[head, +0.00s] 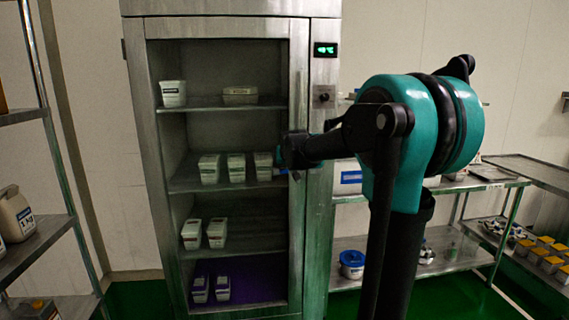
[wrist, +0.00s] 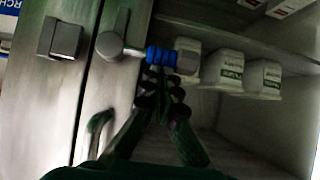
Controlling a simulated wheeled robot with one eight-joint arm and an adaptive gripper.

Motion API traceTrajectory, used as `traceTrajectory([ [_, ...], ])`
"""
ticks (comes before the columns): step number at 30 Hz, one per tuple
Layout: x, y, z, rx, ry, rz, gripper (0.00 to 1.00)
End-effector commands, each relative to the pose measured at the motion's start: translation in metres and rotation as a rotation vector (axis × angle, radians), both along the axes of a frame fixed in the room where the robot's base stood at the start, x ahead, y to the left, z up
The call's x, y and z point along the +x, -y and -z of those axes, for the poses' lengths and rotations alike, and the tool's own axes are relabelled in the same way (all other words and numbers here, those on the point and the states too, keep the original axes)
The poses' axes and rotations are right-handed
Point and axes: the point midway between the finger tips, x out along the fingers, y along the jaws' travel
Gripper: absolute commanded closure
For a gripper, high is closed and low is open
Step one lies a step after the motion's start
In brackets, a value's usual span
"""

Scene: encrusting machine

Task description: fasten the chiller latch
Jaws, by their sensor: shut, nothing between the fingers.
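The chiller (head: 316,200) is a tall steel cabinet, and its glass-fronted door (head: 298,75) looks shut. In the wrist view the latch (wrist: 110,45) is a grey round pivot on the door's steel edge. Its lever, with a ribbed blue grip (wrist: 161,56), points right across the glass, away from a grey block (wrist: 60,38) beyond the dark seam. My gripper (wrist: 164,80) is shut and empty, its fingertips at or just beside the blue grip; contact is unclear. In the head view my gripper (head: 285,158) is at the door's right edge and hides most of the latch.
White tubs (head: 236,167) stand on shelves behind the glass. A lit display (head: 325,49) and a knob (head: 324,97) sit on the right post. A rack (head: 55,225) stands at left; a steel table (head: 480,183) with a blue-lidded tub (head: 352,264) below is at right.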

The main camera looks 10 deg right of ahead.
Motion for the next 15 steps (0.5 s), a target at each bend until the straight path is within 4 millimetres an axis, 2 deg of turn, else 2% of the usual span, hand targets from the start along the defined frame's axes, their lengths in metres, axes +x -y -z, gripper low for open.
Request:
traceTrajectory([
  [15,-0.0001,-0.0022,0.0033,-0.054,0.000,0.000,1.00],
])
